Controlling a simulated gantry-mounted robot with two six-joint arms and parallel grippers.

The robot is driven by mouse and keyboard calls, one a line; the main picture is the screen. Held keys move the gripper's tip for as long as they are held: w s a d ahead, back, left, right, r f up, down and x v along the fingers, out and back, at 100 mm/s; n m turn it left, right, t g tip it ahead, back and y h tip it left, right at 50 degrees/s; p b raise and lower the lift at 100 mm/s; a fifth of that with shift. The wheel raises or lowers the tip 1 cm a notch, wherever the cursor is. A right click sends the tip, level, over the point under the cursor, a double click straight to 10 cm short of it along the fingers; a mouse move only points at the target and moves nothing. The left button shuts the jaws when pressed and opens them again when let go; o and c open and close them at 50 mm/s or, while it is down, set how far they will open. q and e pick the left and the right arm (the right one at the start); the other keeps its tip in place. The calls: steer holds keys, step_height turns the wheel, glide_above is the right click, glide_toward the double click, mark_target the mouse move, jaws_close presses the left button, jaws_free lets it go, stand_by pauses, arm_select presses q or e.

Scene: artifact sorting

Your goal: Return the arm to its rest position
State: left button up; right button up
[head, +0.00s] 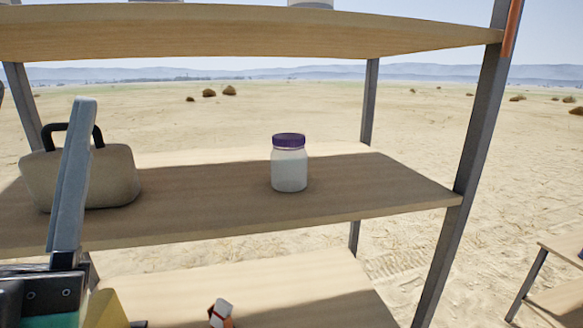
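Part of my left gripper (72,175) shows at the left of the head view. One long grey finger points up in front of the middle shelf, and its dark base sits at the bottom left corner. I cannot see a second finger clearly, so I cannot tell how far the gripper is open. No object shows at the visible finger. My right gripper is not in view.
A wooden shelf unit (400,190) with grey posts fills the view. A white jar with a purple lid (289,168) and a beige case with a dark handle (112,180) stand on its middle board. A red-and-white object (221,312) lies below. Another table (560,300) stands right.

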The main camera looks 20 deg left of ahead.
arm_select(q)
steer(key=w+d+f+n+g+h, duration=0.1)
steer(key=w+d+f+n+h, duration=0.2)
steer(key=h, duration=0.6)
step_height(320, 180, up, 28)
steer(key=n+p, duration=0.1)
steer(key=p, duration=2.7)
steer(key=shift+w+d+r+g, duration=0.25)
steer(key=shift+w+d+g, duration=0.05)
steer(key=shift+w+d, duration=0.1)
